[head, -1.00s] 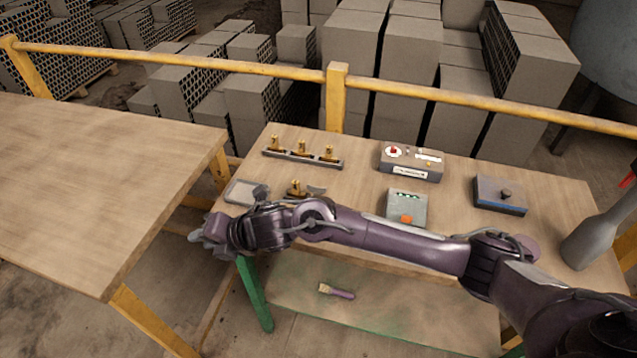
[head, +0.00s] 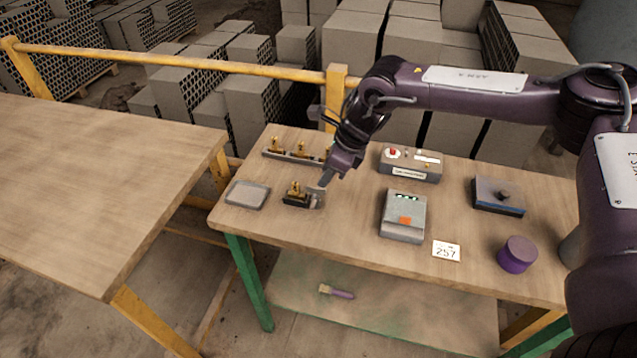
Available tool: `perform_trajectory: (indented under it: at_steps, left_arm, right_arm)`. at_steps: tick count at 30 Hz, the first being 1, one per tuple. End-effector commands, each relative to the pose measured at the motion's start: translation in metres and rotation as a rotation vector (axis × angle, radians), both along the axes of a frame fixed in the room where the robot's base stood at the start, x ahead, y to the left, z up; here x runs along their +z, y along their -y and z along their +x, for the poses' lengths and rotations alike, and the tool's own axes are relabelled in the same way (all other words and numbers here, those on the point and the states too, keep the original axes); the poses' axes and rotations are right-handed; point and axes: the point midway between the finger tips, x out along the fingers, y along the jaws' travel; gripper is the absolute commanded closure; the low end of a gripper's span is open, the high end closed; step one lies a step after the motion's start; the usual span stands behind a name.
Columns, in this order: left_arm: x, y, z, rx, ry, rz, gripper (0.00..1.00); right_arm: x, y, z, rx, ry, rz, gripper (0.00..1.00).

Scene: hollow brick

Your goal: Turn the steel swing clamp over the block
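A small dark block (head: 292,201) with a brass fitting (head: 295,188) on top stands on the table, left of the middle. A grey steel piece, which looks like the swing clamp (head: 318,197), sits at its right end; its exact turn is too small to tell. My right gripper (head: 325,180) points down just above and right of this piece. Its fingertips are close to the steel, but I cannot tell whether they touch it or how far apart they are. My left gripper is out of view.
Behind stands a rail (head: 275,154) with several brass fittings, partly hidden by my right arm. A grey tray (head: 247,194) lies left. A control box (head: 410,163), a grey device (head: 403,216), a blue-edged box (head: 499,196), a card (head: 446,251) and a purple cylinder (head: 517,254) are right.

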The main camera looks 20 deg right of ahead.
Motion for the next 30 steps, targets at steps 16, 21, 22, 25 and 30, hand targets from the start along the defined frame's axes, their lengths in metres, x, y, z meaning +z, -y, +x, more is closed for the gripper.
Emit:
perform_trajectory:
  at_steps: [16, 21, 22, 25, 30]
  left_arm:
    - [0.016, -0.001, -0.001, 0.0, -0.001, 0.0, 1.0]
    - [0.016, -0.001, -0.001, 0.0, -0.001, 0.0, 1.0]
    - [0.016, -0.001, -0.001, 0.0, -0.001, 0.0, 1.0]
    - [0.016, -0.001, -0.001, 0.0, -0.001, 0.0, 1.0]
    - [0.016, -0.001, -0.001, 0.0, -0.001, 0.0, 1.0]
  right_arm:
    - [-0.05, -0.018, 0.012, -0.002, 0.001, 0.002, 0.74]
    - [-0.05, -0.018, 0.012, -0.002, 0.001, 0.002, 0.76]
    - [-0.05, -0.018, 0.012, -0.002, 0.001, 0.002, 0.8]
    - [-0.05, -0.018, 0.012, -0.002, 0.0, 0.002, 0.93]
    - [-0.05, -0.018, 0.012, -0.002, 0.001, 0.002, 1.0]
